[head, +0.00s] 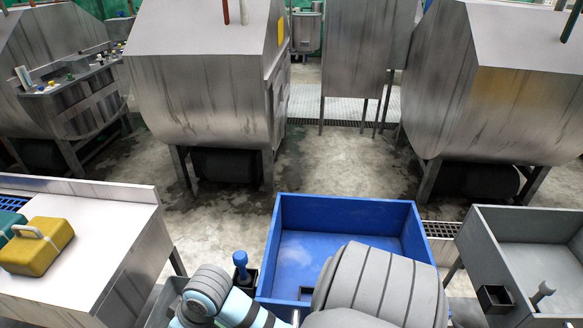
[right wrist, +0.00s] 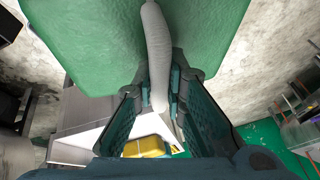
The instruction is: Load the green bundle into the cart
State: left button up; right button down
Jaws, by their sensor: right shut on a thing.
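In the right wrist view, the green bundle (right wrist: 95,45) fills the top, with a pale handle (right wrist: 156,40) running down its middle. My right gripper (right wrist: 161,88) is shut on this handle, with a dark finger on each side. The held bundle and both grippers are out of sight in the head view. A blue open-topped box (head: 345,211), apparently the cart, stands at front centre in the head view. The part of its inside that shows is empty; my arm hides its front right part.
A yellow bundle (head: 38,246) with a pale handle sits on the left table (head: 95,215), beside a teal one (head: 8,222). The yellow one also shows in the right wrist view (right wrist: 146,147). A grey sink-like basin (head: 500,218) stands right. Metal drums (head: 200,85) stand behind open floor.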

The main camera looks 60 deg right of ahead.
aim_at(557, 271)
jog(key=k, duration=0.6)
jog(key=u, duration=0.45)
jog(key=k, duration=2.55)
jog(key=z, duration=2.3)
